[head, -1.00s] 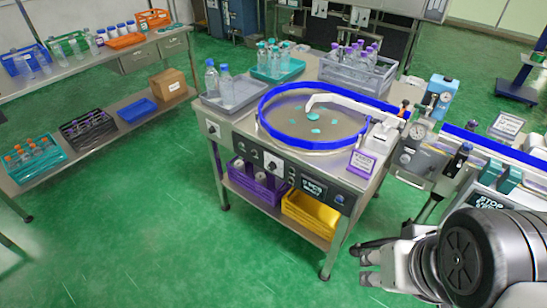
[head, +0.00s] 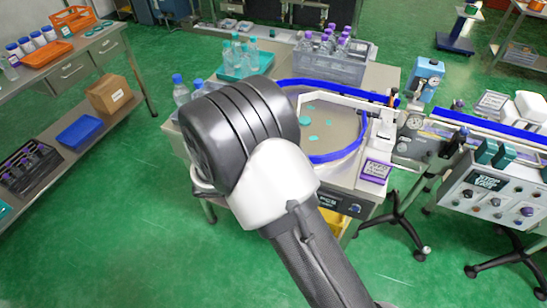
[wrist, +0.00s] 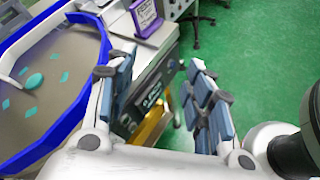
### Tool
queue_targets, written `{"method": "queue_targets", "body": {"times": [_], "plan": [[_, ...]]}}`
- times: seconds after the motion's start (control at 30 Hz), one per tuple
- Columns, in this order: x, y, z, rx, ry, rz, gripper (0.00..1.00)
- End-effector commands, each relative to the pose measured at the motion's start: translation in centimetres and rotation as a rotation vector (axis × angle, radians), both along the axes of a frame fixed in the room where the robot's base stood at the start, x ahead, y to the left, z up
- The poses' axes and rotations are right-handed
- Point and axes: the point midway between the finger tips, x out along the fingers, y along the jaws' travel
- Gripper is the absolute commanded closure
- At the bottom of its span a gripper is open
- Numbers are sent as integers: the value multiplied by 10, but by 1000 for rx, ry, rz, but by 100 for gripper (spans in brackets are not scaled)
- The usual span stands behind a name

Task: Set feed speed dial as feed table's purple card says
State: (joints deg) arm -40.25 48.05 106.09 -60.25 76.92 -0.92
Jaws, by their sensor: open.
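The feed table (head: 384,82) has a round blue-rimmed turntable (head: 340,150) with teal pieces on it. A purple-framed card (head: 376,170) stands at its front right corner; it also shows in the wrist view (wrist: 146,16). I cannot read its words in either view. My arm covers the left part of the table's front panel in the head view, so the feed speed dial is hidden there; I cannot make it out in the wrist view. My gripper (wrist: 160,64) is open and empty, its fingers in front of the table's front edge. The head view hides it behind my arm.
A grey crate (head: 321,68) and teal tray of bottles stand at the table's back. A blue-edged conveyor (head: 470,122) and control panel (head: 496,200) with several knobs are to the right. A shelf (head: 100,50) stands left. Green floor in front is free.

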Motion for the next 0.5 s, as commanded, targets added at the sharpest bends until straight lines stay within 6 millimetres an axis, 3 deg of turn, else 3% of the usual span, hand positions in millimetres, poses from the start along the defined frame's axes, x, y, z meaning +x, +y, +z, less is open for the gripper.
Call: {"method": "queue_targets", "body": {"times": [0.23,0.4,0.5], "plan": [[10,76,-97,-337,75,423,52],[-8,116,-165,-523,87,698,52],[-21,130,-196,-601,86,824,52]]}}
